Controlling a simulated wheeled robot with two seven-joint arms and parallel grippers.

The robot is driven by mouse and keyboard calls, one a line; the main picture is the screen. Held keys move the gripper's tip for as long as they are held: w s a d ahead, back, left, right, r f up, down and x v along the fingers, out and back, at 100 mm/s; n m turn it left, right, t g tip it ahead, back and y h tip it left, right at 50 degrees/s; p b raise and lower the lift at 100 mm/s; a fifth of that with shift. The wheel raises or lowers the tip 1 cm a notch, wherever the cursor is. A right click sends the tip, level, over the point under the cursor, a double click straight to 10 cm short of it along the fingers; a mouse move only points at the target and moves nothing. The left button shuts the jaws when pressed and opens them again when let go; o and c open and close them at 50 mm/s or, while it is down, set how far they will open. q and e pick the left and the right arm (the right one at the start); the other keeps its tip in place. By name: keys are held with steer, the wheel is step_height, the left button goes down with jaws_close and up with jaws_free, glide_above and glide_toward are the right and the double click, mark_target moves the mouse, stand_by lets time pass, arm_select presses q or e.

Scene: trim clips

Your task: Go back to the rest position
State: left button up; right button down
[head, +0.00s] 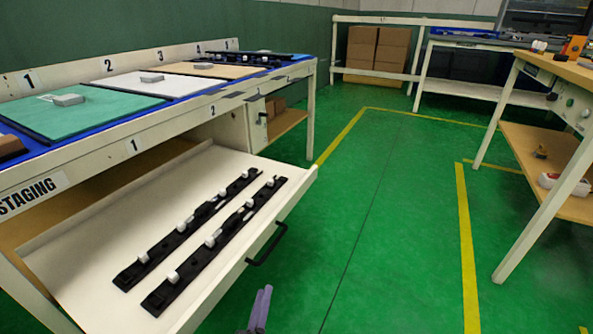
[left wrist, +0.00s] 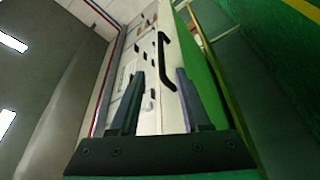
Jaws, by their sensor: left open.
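My left gripper (head: 260,310) shows at the bottom edge of the head view, in front of the open drawer (head: 95,225) and below its black handle (head: 267,245). In the left wrist view its two fingers (left wrist: 155,100) stand apart with nothing between them. The drawer handle also shows beyond the fingers in the left wrist view (left wrist: 163,62). Two black trim strips (head: 185,232) with white clips lie side by side in the drawer. My right gripper is in neither view.
The staging table (head: 150,128) above the drawer carries a green mat (head: 70,112), a white mat and a tan mat with small grey blocks. A workbench (head: 560,70) stands at the right. The green floor (head: 390,200) between them is clear. Cardboard boxes (head: 377,48) stand at the back.

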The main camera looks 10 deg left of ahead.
arm_select(q)
steer(key=s+d+f+m+g+h+p, duration=0.25)
steer(key=s+d+m+g+h, duration=0.3)
steer(key=s+m+g, duration=0.6)
steer(key=s+a+f+m+g+y+p, duration=0.3)
steer(key=s+a+p, duration=0.5)
steer(key=p, duration=0.9)
steer(key=s+a+r+g+y+p, duration=0.2)
steer(key=s+a+p, duration=0.3)
steer(key=s+p, duration=0.2)
steer(key=s+a+r+n+g+y+p, duration=0.1)
steer(key=s+a+r+g+y+p, duration=0.1)
steer(key=s+a+p, duration=0.4)
steer(key=s+g+p, duration=0.1)
steer(key=p, duration=0.2)
steer(key=shift+s, duration=0.35)
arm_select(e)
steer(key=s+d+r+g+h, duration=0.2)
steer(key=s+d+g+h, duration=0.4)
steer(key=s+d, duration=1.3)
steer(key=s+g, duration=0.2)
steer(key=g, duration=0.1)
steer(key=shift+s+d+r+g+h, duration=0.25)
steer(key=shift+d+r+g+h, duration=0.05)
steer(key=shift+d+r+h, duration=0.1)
